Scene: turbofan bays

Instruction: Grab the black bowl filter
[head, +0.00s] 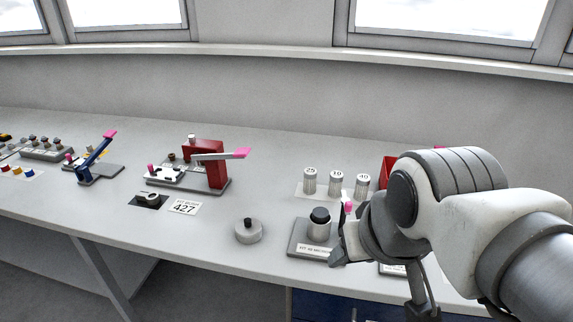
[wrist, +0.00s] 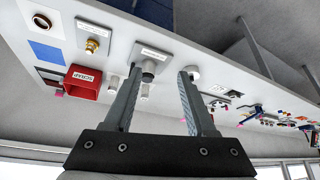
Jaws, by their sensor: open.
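The black bowl filter (head: 319,222) is a short pale cylinder with a black rounded top. It stands upright on a grey labelled plate (head: 297,246) near the front of the bench in the head view. My gripper (head: 341,238) is just to the right of it there, and the arm hides part of the bench behind. In the wrist view my gripper (wrist: 160,73) is open, with two long grey fingers apart. The labelled plate (wrist: 165,46) and the filter (wrist: 149,67) show by the left fingertip, partly covered by it. No contact can be made out.
Several white numbered canisters (head: 336,182) stand behind the filter. A grey round puck with a knob (head: 248,231) is to its left. A red bin (wrist: 83,82) shows in the wrist view. A red lever press (head: 216,165) stands further left.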

